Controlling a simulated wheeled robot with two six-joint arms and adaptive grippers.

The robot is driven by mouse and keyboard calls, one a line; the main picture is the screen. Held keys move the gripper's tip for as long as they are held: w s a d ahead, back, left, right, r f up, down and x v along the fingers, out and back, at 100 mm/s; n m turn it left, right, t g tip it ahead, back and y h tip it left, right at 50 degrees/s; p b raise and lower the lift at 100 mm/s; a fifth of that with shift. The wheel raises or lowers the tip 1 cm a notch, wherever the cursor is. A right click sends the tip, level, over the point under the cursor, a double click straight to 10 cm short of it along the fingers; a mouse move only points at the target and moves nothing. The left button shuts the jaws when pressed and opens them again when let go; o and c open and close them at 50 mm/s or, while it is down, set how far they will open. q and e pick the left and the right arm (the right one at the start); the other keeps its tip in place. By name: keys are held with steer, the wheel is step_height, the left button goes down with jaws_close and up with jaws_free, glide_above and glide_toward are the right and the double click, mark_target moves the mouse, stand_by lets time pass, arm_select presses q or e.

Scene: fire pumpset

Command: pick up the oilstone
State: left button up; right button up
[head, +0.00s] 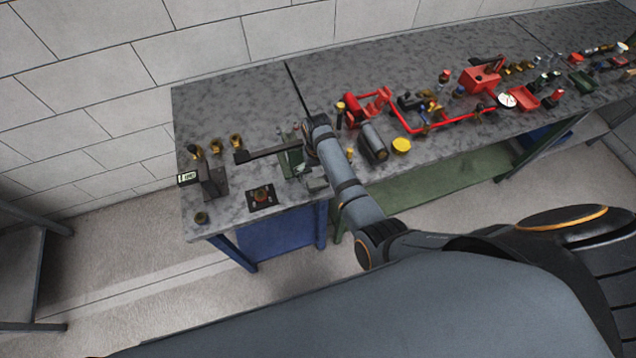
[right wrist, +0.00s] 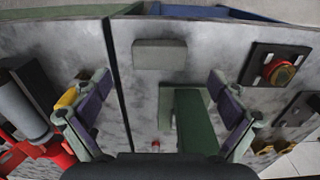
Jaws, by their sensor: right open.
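A plain grey rectangular block, which looks like the oilstone (right wrist: 160,54), lies flat on the bench top in the right wrist view. It also shows in the head view (head: 317,186), near the bench's front edge. My right gripper (right wrist: 158,84) is open and empty. Its two fingers are spread wide to the left and right of the block's line, and the block lies just beyond the fingertips. A green object (right wrist: 194,122) lies between the fingers, closer to the wrist. In the head view my right arm hides most of the gripper. My left gripper is not in view.
A black plate with a red-and-gold part (right wrist: 278,70) lies to the right. Red parts and a grey cylinder (head: 374,141) stand close on the other side. Brass fittings (head: 215,146) and a small display device (head: 188,178) stand at the bench's left end.

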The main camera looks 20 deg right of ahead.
mark_target(318, 181)
steer(key=shift+f, duration=0.2)
step_height(318, 181, down, 5)
steer(key=b, duration=0.3)
steer(key=shift+f, duration=0.15)
steer(key=shift+r, duration=0.2)
steer(key=c, duration=1.4)
steer(key=shift+r, duration=0.1)
